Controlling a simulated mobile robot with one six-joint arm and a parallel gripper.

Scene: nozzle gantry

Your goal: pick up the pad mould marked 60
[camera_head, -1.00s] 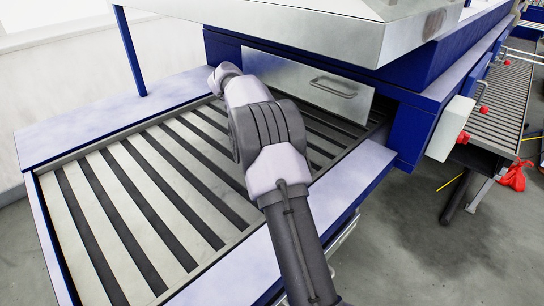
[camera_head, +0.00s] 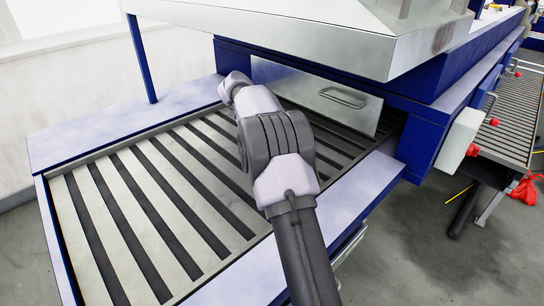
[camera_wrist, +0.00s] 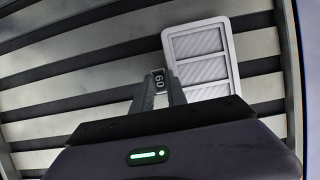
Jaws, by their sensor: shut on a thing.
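The pad mould (camera_wrist: 202,42) shows in the wrist view as a white framed plate with ribbed grey panels, just beyond and right of my fingertips. A dark tab marked 60 (camera_wrist: 158,80) shows between the fingers of my gripper (camera_wrist: 160,88). My gripper is shut on this marked part. The fingers hide part of the mould's near side. Whether the mould rests on the slats or is lifted I cannot tell. In the head view my arm reaches over the slatted bed, and it hides the mould and fingertips.
The slatted bed (camera_head: 150,200) has wide free room at left. A metal panel with a handle (camera_head: 343,97) stands behind my arm, under a metal hood (camera_head: 300,30). A blue post (camera_head: 141,60) rises at the back left. A pale rim (camera_head: 290,240) borders the near side.

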